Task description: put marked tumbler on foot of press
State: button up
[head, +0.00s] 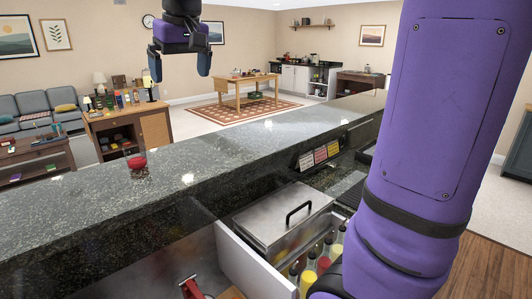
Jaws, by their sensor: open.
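A small glass-like tumbler (138,163) with a red upper part stands on the dark stone counter (200,175), left of centre in the head view. It is too small to read any further mark on it. My gripper (180,68) is open and empty at the top of the view, fingers pointing down, above and apart from the counter. A red metal part (193,289) shows at the bottom edge, below the counter. It may belong to the press, but most of it is cut off and no foot shows.
A steel lidded bin (283,217) with a black handle sits behind the counter, beside several capped bottles (308,280). Small cards (320,154) stand on the counter's inner side. My purple arm hides the right. The counter around the tumbler is clear.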

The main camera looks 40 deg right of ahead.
jog(key=s+d+f+t, duration=0.1)
jog(key=s+f, duration=0.5)
jog(key=s, duration=0.6)
jog(key=s+d+f+t, duration=0.1)
jog(key=s+f, duration=0.5)
jog(key=s, duration=0.6)
jog(key=w+a+f+m+g+y, duration=0.15)
jog(key=w+a+m, duration=0.25)
jog(key=w, duration=0.8)
jog(key=w+a+f+m+y, duration=0.2)
jog(key=w+a+f+m, duration=0.15)
jog(key=w, duration=0.95)
jog(key=m+t+y, duration=0.6)
jog(key=m, duration=1.4)
send_near(143, 150)
jog(key=shift+f+n+g+x, duration=0.25)
jog(key=shift+x, duration=0.95)
jog(key=shift+a, duration=0.1)
jog(key=x, duration=0.4)
jog(key=shift+w+a+f, duration=0.1)
jog(key=shift+w+f, duration=0.05)
jog(key=shift+w, duration=0.1)
jog(key=shift+w+r+x, duration=0.15)
jog(key=shift+x, duration=1.3)
jog(key=shift+w+r+x, duration=0.1)
jog(key=shift+w+x, duration=0.05)
jog(key=shift+x, duration=1.3)
jog(key=c, duration=1.2)
jog(key=shift+o, duration=0.2)
